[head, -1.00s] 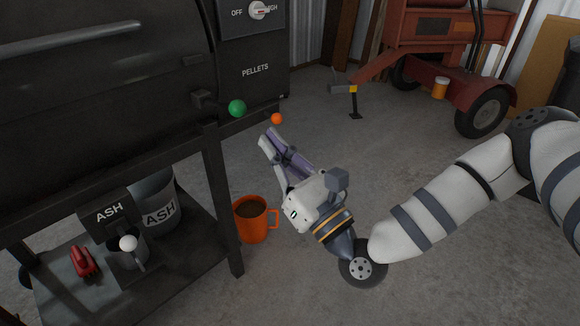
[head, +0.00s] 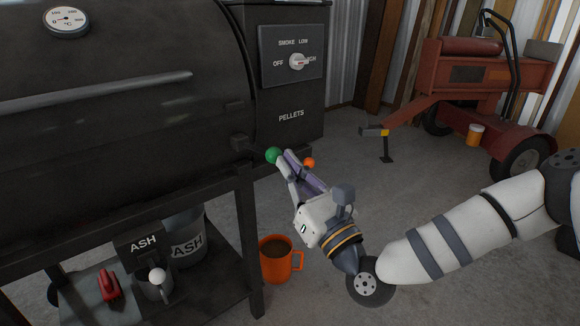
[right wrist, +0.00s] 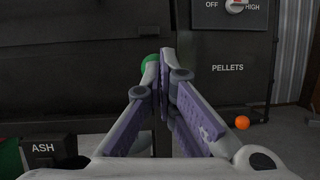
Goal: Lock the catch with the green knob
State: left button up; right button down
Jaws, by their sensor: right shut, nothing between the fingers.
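The green knob (head: 273,155) sits on the catch at the right end of the black grill's body (head: 120,110). My right gripper (head: 285,156) is shut and empty, its fingertips right beside the knob in the head view. In the right wrist view the green knob (right wrist: 149,66) shows partly behind the fingertips (right wrist: 160,60) of my right gripper, which hide much of it and the catch. I cannot tell whether the fingers touch the knob. My left gripper is not in view.
An orange ball (head: 309,162) shows just right of the gripper, by the pellet box (head: 291,90). An orange mug (head: 276,268) stands below, beside the grill's leg. Ash containers (head: 188,240) and a red object (head: 109,284) are on the lower shelf. A red trailer (head: 470,80) stands behind.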

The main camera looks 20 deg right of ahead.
jog(key=w+r+g+p, duration=0.1)
jog(key=r+g+p, duration=0.1)
jog(key=p, duration=0.3)
jog(key=w+a+r+g+h+p, duration=0.1)
jog(key=r+g+p, duration=0.2)
jog(key=r+p, duration=0.2)
jog(key=w+r+n+g+p, duration=0.1)
jog(key=w+r+g+p, duration=0.1)
jog(key=r+p, duration=0.2)
jog(key=shift+a+r+g+h+p, duration=0.3)
jog(key=shift+g+h+p, duration=0.1)
jog(key=shift+p, duration=0.6)
jog(key=shift+w+a, duration=0.1)
jog(key=shift+w, duration=0.3)
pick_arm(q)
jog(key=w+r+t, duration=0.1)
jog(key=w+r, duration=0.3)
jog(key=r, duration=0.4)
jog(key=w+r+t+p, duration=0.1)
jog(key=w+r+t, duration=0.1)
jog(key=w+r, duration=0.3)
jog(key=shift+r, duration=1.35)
pick_arm(e)
jog(key=shift+w+a+r, duration=0.35)
jog(key=shift+w+r, duration=0.4)
jog(key=shift+w, duration=0.2)
jog(key=shift+w+a+r, duration=0.3)
jog(key=shift+w+r, duration=0.45)
jog(key=shift+w, duration=0.15)
jog(key=shift+f, duration=0.1)
